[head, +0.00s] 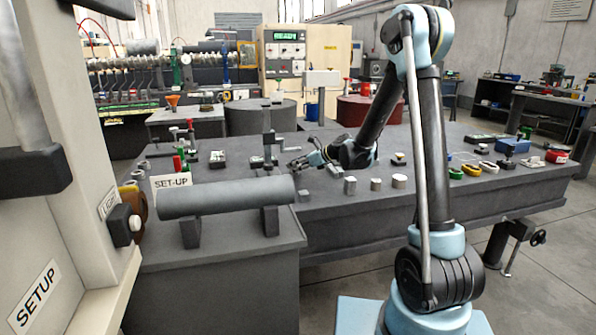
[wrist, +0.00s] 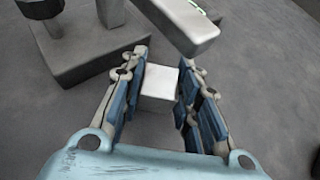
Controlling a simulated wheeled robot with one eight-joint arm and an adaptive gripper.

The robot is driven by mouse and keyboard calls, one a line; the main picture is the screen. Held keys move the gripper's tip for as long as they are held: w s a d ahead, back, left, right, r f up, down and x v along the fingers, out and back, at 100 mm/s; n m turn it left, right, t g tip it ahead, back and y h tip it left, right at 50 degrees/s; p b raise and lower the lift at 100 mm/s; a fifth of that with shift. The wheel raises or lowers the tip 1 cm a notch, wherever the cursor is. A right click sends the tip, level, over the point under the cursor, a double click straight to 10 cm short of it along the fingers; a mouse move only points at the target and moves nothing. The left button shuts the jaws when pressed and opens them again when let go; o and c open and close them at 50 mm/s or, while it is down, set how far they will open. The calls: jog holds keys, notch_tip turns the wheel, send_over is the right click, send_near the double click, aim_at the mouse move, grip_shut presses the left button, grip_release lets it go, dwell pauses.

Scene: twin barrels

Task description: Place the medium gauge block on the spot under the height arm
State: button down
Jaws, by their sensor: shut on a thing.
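My gripper (wrist: 160,88) is shut on a pale grey gauge block (wrist: 158,80), which sits between the fingertips in the wrist view. Its size class is hard to judge here. The height arm (wrist: 178,22) is a grey bar reaching in from the top, close beyond the block. The dark stand base (wrist: 95,45) is at the upper left. In the head view the height stand (head: 267,135) rises on the grey table, and my gripper (head: 302,162) is just right of it. The held block and the spot cannot be made out there.
Several small blocks and cylinders, including a pale cylinder (head: 399,181), stand along the table's front edge.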

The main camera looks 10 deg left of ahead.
jog(key=shift+f, duration=0.55)
jog(key=c, duration=1.2)
grip_release()
jog(key=shift+f, duration=0.1)
